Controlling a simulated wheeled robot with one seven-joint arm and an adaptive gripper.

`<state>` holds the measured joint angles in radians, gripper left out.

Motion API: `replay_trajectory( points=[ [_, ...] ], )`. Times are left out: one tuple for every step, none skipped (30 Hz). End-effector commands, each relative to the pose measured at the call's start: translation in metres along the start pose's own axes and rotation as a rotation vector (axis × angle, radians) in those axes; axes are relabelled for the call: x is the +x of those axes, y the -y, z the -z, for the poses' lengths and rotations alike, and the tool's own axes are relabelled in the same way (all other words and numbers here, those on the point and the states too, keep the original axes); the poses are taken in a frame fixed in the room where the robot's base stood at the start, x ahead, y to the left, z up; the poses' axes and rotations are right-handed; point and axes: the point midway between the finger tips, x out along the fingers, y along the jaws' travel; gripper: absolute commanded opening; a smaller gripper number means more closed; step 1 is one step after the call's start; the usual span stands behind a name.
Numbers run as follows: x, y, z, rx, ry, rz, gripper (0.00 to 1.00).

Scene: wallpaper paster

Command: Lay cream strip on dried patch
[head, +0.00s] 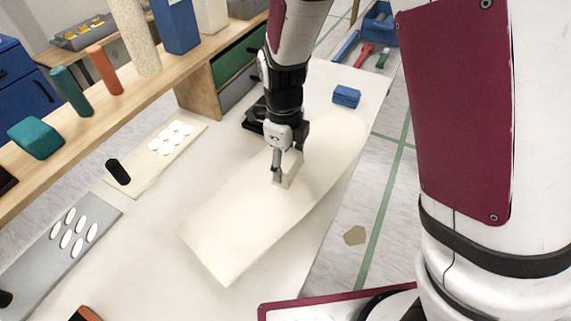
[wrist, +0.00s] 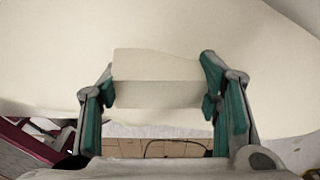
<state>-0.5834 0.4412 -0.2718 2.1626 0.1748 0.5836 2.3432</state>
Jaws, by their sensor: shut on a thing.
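A long cream strip (head: 235,225) lies slantwise over the pale table, its near end toward the bottom left and its far end curving near the right edge. My gripper (head: 283,165) is above the middle of the strip, shut on a small cream block (head: 292,172). In the wrist view the cream block (wrist: 156,93) sits between the two green-padded fingers, with the cream strip (wrist: 60,55) filling the background. I cannot tell whether the block is joined to the strip or touches it. No dried patch can be made out.
A blue block (head: 346,96) lies at the table's far right. A board with white discs (head: 150,160) and a grey board with white ovals (head: 65,245) are on the left. A wooden shelf (head: 140,100) holds rolls and blocks. A tan piece (head: 355,235) lies on the floor.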

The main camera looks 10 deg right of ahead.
Motion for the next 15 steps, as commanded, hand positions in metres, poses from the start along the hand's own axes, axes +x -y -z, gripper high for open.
replay_trajectory(
  points=[
    [0.006,0.000,0.000,0.001,-0.002,-0.002,0.19],
    [0.010,0.000,0.000,0.000,-0.002,-0.002,0.19],
    [0.015,0.000,0.000,0.000,-0.001,-0.002,0.19],
    [0.020,0.000,0.000,0.001,-0.002,-0.002,0.19],
    [0.024,0.000,0.000,0.001,-0.003,-0.002,0.19],
    [0.029,0.000,0.000,0.001,-0.002,-0.002,0.19],
    [0.031,0.000,0.000,0.001,-0.001,-0.001,0.19],
    [0.032,0.000,0.000,0.000,-0.001,-0.001,0.19],
    [0.033,0.000,-0.001,0.000,0.000,-0.001,0.19],
    [0.032,0.000,-0.001,0.000,0.000,-0.001,0.19],
    [0.032,0.000,-0.001,0.000,0.001,0.000,0.19],
    [0.032,0.000,-0.001,0.000,0.001,0.000,0.19],
    [0.032,0.000,-0.001,0.000,0.001,0.000,0.19],
    [0.032,0.000,-0.001,0.000,0.001,0.000,0.19],
    [0.032,0.000,-0.001,0.000,0.000,0.000,0.19]
  ],
)
